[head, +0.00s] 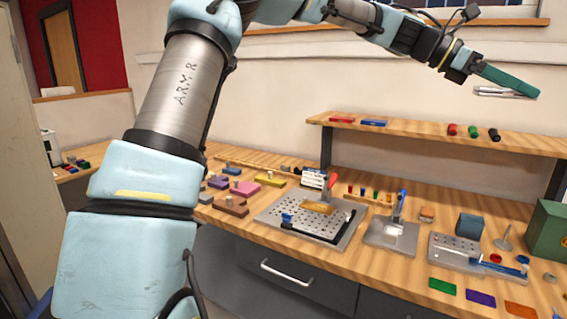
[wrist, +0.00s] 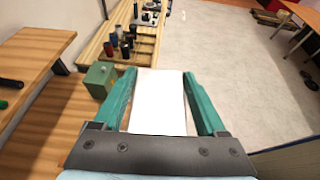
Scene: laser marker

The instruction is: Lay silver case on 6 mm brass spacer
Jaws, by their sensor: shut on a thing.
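My gripper (head: 520,86) is raised high at the upper right in the head view, well above the bench and away from the fixture plate. Its teal fingers are shut on the silver case (head: 497,92), which shows as a thin pale edge beside the fingers. In the wrist view the case (wrist: 158,103) is a bright, blank, flat rectangle between the two fingers. A brass-coloured flat block (head: 317,208), which looks like the brass spacer, lies on the perforated metal plate (head: 275,211) on the bench. I cannot read its thickness.
A red-handled clamp (head: 328,185) stands at the plate's back, and a black angle bar lies along its front. A blue-handled fixture (head: 400,208) stands to the right. A raised shelf (head: 420,130) runs behind. A green box (head: 550,230) sits at the right.

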